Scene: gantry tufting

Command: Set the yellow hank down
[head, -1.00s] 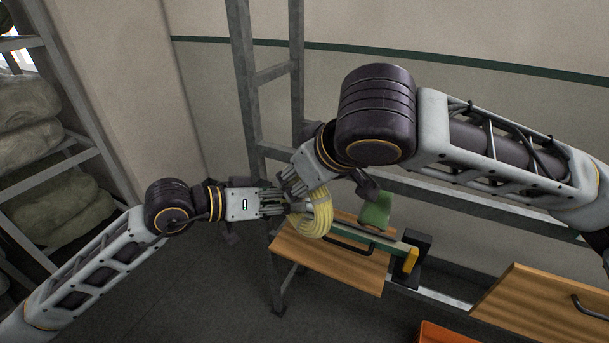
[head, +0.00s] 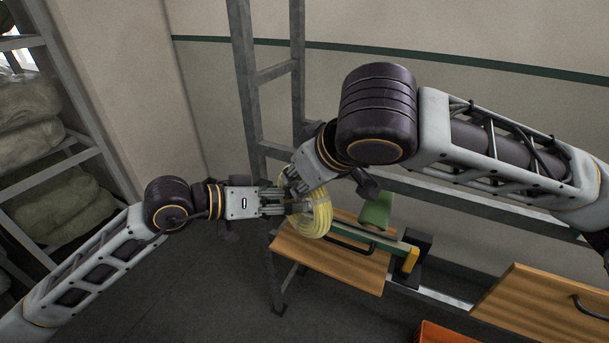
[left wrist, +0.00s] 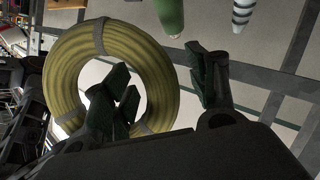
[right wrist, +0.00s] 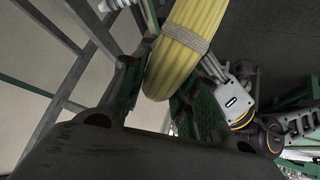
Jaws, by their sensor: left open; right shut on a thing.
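The yellow hank (head: 319,218) is a coiled ring held in the air above the near left end of a wooden board. My right gripper (head: 293,184) is shut on its upper part. In the right wrist view, the hank (right wrist: 186,42), with a pale band around it, runs between the right fingers (right wrist: 160,95). My left gripper (head: 284,203) is open right beside the hank. In the left wrist view its fingers (left wrist: 166,88) are spread, and one overlaps the hole of the ring (left wrist: 62,85). Whether it touches the hank I cannot tell.
The wooden board (head: 335,265) has a dark handle, and a green cone (head: 376,210) stands behind it. A second wooden panel (head: 545,305) and an orange bin (head: 446,333) are at lower right. A rack with wrapped bundles (head: 30,140) is at left. A metal frame (head: 242,80) rises behind.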

